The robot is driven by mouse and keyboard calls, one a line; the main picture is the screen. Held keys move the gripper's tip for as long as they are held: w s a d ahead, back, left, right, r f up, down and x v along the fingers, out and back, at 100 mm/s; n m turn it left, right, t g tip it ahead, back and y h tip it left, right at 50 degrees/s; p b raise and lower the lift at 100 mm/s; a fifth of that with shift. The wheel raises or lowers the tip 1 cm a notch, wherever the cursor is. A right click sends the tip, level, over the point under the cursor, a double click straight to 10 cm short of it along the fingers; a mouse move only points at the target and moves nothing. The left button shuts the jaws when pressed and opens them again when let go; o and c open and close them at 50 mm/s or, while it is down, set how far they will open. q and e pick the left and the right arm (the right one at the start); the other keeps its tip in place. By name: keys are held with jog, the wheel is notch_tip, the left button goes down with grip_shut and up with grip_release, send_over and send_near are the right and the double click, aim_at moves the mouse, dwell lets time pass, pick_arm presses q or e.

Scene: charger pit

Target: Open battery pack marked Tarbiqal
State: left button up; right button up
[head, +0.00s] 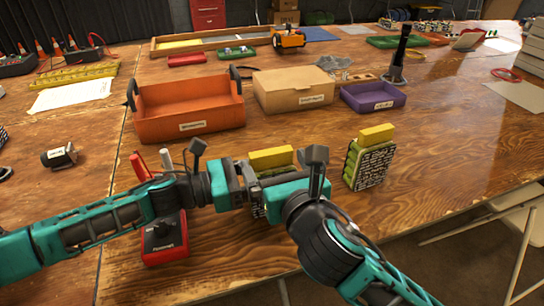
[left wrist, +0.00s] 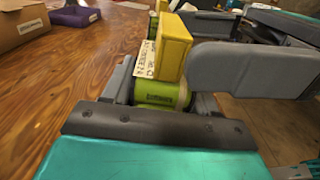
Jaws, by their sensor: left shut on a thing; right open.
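A battery pack of green cells with a yellow block (head: 271,157) on top stands at front centre, mostly hidden behind my grippers. In the left wrist view its yellow block (left wrist: 173,46) sits above a pale printed side and a green cell (left wrist: 160,94) with a label too small to read. My left gripper (head: 248,186) is shut on this pack. My right gripper (head: 276,178) is open close beside it; its fingertips are hard to make out. A second pack (head: 368,166) with a yellow block (head: 377,133) stands upright to the right, untouched. I cannot read its name.
A red device (head: 164,238) stands at front left, partly under my left arm. Behind are an orange tray (head: 190,108), a cardboard box (head: 293,90) and a purple tray (head: 374,97). A black stand (head: 399,58) is farther back. The wood right of the second pack is clear.

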aim_at(271, 152)
jog(key=shift+x, duration=1.8)
jog(key=shift+c, duration=0.4)
jog(key=c, duration=0.8)
jog(key=shift+r, duration=0.25)
jog(key=shift+r, duration=0.9)
jog(key=shift+r, duration=2.05)
pick_arm(q)
jog(key=o, duration=1.6)
